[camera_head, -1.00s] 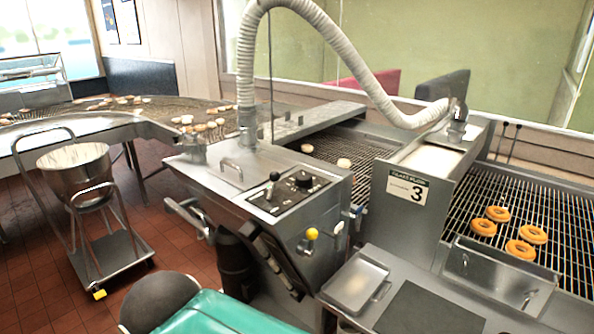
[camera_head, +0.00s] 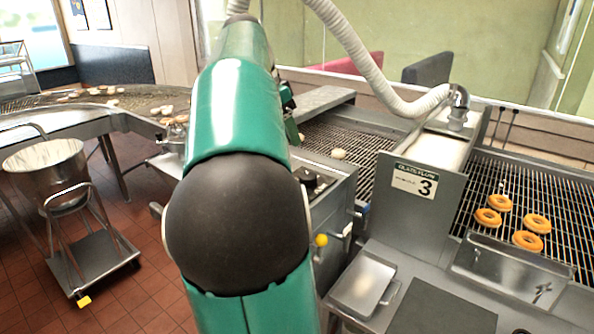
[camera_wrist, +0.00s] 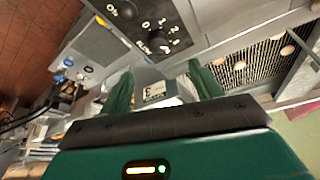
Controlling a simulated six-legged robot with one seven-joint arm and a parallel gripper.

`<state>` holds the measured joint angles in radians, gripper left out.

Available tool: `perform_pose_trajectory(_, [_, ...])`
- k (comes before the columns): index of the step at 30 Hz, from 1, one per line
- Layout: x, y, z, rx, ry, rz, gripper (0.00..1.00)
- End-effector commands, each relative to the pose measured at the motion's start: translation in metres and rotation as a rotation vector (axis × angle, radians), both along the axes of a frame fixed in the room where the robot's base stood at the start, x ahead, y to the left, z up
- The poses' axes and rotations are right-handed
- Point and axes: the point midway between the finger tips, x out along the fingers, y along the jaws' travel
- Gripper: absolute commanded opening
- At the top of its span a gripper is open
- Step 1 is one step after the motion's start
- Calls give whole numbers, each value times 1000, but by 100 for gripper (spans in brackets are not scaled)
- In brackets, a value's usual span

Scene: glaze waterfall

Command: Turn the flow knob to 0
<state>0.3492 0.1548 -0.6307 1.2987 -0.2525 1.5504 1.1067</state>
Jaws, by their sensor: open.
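The flow knob (camera_wrist: 160,36) is a black dial on the dark control panel, at the top of the wrist view. White digits 0, 1 and 2 and the word FLOW are beside it. I cannot tell which digit it points at. In the head view the knob (camera_head: 311,179) shows just right of my green arm, which hides most of the panel. My gripper (camera_wrist: 160,84) is open, its two green fingers apart and empty. The knob lies beyond the fingertips, not between them.
A sign (camera_head: 414,181) reading 3 is on the glazing machine. A yellow-knobbed lever (camera_head: 321,240) is on the machine's front. A ribbed hose (camera_head: 370,68) arches above. Glazed rings (camera_head: 527,240) lie on the right rack. A bowl cart (camera_head: 95,255) stands left, with open floor around it.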

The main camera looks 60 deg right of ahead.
Motion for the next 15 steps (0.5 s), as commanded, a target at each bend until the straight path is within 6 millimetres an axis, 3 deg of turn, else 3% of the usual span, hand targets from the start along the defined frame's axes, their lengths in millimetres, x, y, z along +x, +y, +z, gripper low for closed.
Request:
perform_pose_trajectory(5, [-9, -7, -5, -10, 6, -40, 64])
perform_pose_trajectory(15, [-21, -27, -62, -8, 6, -35, 64])
